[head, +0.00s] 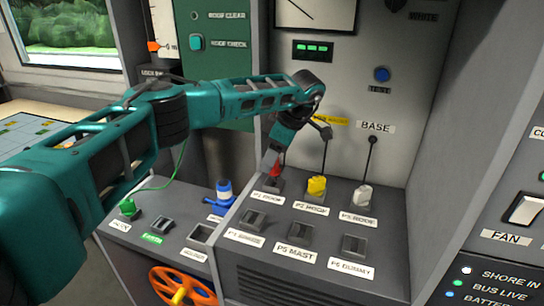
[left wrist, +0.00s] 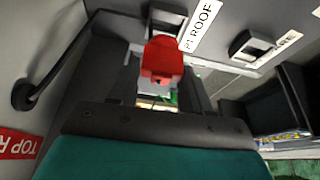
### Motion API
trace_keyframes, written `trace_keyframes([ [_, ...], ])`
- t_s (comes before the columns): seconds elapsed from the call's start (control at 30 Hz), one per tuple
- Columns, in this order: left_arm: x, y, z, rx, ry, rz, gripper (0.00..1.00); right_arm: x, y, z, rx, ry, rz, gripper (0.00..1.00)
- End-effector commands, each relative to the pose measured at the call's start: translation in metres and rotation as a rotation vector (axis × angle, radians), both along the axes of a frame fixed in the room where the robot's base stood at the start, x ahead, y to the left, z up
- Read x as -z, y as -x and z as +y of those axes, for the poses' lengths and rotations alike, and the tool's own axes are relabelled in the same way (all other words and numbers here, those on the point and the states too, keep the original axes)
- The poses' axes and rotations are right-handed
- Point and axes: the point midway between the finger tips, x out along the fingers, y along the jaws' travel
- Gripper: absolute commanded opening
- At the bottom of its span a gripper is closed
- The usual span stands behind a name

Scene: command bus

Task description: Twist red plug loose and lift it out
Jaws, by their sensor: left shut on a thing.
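The red plug (head: 277,169) is at the P1 position, leftmost in the back row of the sloped grey panel. My left gripper (head: 272,160) reaches down over it from above and is shut on it. In the left wrist view the red plug (left wrist: 162,62) sits between my fingers, just in front of the grey P1 socket (left wrist: 168,20) beside the "P1 ROOF" label. My right gripper is not in view.
A yellow plug (head: 317,187) and a white plug (head: 362,194) stand to the right in the same row. Empty-looking sockets, such as P5 (head: 300,236), lie in front. A blue plug (head: 223,192), green plug (head: 128,208) and orange handwheel (head: 182,288) are to the left.

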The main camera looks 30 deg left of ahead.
Motion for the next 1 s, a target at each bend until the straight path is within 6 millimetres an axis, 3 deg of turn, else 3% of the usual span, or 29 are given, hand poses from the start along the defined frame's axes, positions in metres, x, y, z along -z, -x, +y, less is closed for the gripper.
trace_keyframes([
  [0.4,-0.029,0.000,0.000,0.000,0.000,0.000,0.18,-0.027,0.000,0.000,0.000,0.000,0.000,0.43],
  [0.73,-0.044,0.000,0.000,0.000,0.000,-0.001,0.18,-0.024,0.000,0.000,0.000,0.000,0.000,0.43],
  [1.0,-0.045,0.000,0.000,0.000,0.000,0.000,0.18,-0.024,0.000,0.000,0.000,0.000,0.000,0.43],
])
